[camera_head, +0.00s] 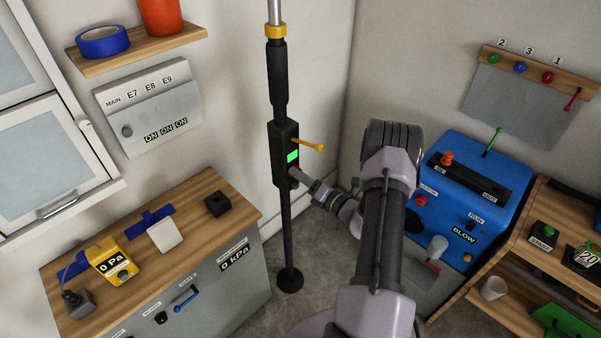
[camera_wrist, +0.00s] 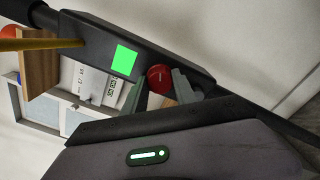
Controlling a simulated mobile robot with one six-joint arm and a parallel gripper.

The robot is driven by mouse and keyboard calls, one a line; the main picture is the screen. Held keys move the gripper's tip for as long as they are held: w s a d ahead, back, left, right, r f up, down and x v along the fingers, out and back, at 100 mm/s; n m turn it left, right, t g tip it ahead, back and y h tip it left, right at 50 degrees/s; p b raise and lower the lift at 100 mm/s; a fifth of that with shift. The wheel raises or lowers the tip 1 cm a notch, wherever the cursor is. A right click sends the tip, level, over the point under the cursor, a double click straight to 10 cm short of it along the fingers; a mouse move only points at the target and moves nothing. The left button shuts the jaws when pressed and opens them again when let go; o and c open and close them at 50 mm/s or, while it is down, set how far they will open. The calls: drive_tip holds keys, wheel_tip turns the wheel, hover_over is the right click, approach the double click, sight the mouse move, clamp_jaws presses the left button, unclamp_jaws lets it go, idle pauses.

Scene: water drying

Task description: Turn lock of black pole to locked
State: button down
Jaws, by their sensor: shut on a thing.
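The black pole (camera_head: 284,225) stands upright on a round base near the room's corner. Its black lock housing (camera_head: 280,150) carries a lit green panel (camera_head: 293,157) and a yellow lever (camera_head: 308,144) pointing right. In the wrist view the housing shows the green panel (camera_wrist: 123,60) and a round red knob (camera_wrist: 159,78) beside it. My gripper (camera_head: 299,175) is at the lower part of the housing. In the wrist view my gripper (camera_wrist: 163,90) has its two fingers on either side of the red knob, shut on it. The head view mostly hides the knob behind the fingers.
A wooden-topped cabinet (camera_head: 222,186) with a yellow gauge (camera_head: 112,258) stands left of the pole. A blue machine (camera_head: 449,205) stands right of my arm, beside a wooden shelf (camera_head: 504,235). A wall panel (camera_head: 150,105) hangs at the left. Bare floor shows around the pole's base.

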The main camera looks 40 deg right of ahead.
drive_tip(key=shift+m+p, duration=0.65)
drive_tip(key=shift+m, duration=1.65)
drive_tip(key=c, duration=1)
unclamp_jaws()
drive_tip(key=s+d+p, duration=0.1)
drive_tip(key=s+p, duration=0.2)
drive_tip(key=s, duration=1.4)
drive_tip(key=shift+s+d, duration=0.15)
drive_tip(key=shift+s, duration=0.05)
